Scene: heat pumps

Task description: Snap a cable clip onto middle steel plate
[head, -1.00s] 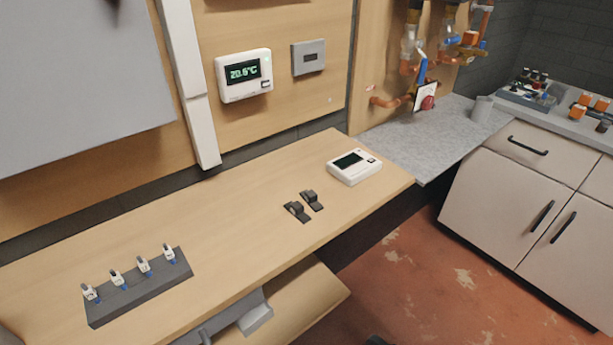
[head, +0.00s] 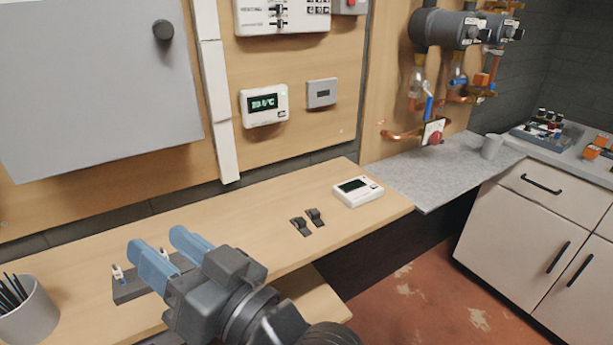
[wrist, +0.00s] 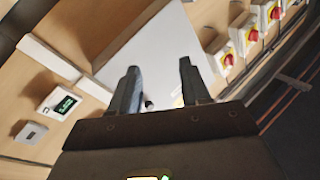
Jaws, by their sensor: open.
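Two small black clip-like pieces (head: 307,222) lie side by side on the wooden bench (head: 262,212). I cannot tell for sure that they are the cable clips. My gripper (head: 157,238) is above the bench's left part, open and empty, with two blue fingers apart. In the wrist view, its fingers (wrist: 159,68) stand apart with nothing held between them. I cannot make out a middle steel plate.
A white thermostat (head: 358,191) lies on the bench's right part. A cup of dark sticks (head: 27,308) stands at the left. A grey cabinet (head: 95,90), a display unit (head: 264,106) and a grey box (head: 321,93) are on the wall. The bench between gripper and thermostat is mostly clear.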

